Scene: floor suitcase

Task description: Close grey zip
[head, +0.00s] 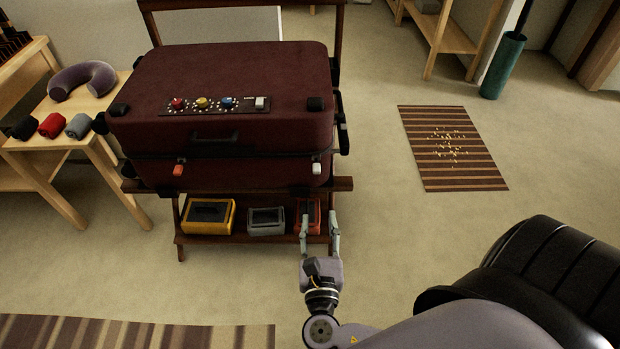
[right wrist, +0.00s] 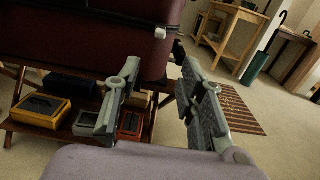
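A dark maroon suitcase (head: 230,75) lies on a wooden rack (head: 345,184), its lid down over the lower half. A pale grey-white zip pull (head: 316,168) sits on the front seam near the right corner; it also shows in the right wrist view (right wrist: 160,33). An orange-red zip pull (head: 179,170) hangs on the front seam at the left. My right gripper (head: 320,218) is open and empty, below and in front of the pale pull, apart from it. In the right wrist view its two fingers (right wrist: 159,68) stand wide apart. My left gripper is not in view.
The rack's lower shelf (head: 225,239) holds a yellow box (head: 208,216), a grey box (head: 265,221) and a red box (head: 301,229), close to my right gripper. A side table (head: 85,125) with a neck pillow (head: 82,81) stands left.

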